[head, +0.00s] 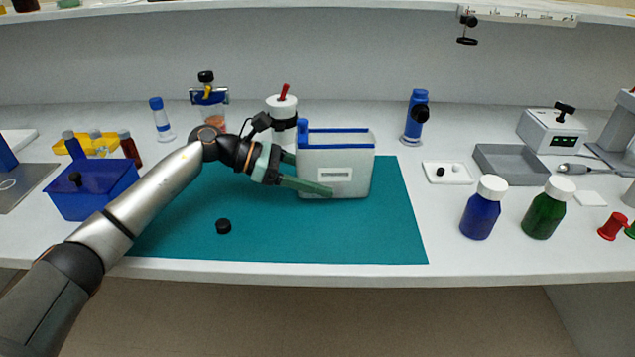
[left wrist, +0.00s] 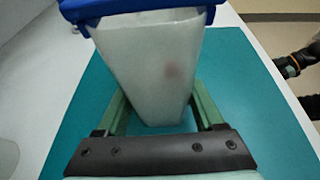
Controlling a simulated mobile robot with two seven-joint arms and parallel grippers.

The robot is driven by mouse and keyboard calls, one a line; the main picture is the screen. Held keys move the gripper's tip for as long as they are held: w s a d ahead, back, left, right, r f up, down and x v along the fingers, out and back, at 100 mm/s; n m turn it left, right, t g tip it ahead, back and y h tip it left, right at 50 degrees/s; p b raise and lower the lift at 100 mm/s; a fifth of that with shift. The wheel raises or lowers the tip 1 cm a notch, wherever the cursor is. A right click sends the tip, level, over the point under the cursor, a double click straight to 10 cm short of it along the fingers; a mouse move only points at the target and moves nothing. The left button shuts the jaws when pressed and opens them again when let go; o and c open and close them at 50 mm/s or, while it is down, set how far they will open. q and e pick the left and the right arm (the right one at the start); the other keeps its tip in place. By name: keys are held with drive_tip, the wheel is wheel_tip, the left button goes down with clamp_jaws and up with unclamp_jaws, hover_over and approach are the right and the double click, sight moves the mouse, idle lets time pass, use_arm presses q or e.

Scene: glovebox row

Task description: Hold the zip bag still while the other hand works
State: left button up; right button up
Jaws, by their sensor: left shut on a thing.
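The zip bag (head: 352,183) is whitish with a blue zip edge and a pale label on its front. It stands upright on the teal mat (head: 385,235), and its mouth appears open at the top. A small blue piece sits at the left end of the zip. My left gripper (head: 316,178) is shut on the bag from the left, one green finger across the front and the other mostly hidden behind. The left wrist view shows the bag (left wrist: 150,65) between both fingers (left wrist: 160,115).
A black cap (head: 223,226) lies on the mat. A blue bin (head: 92,192) stands left; blue (head: 480,215) and green (head: 544,215) bottles stand right. The mat's right part is clear.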

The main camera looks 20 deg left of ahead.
use_arm(q)
drive_tip(key=shift+w+f, duration=0.1)
drive_tip(key=shift+w+a+f+b, duration=0.1)
drive_tip(key=shift+w+f+b, duration=0.15)
drive_tip(key=shift+b, duration=0.25)
idle(1.9)
drive_tip(key=shift+s, duration=0.1)
drive_tip(key=o, duration=1.4)
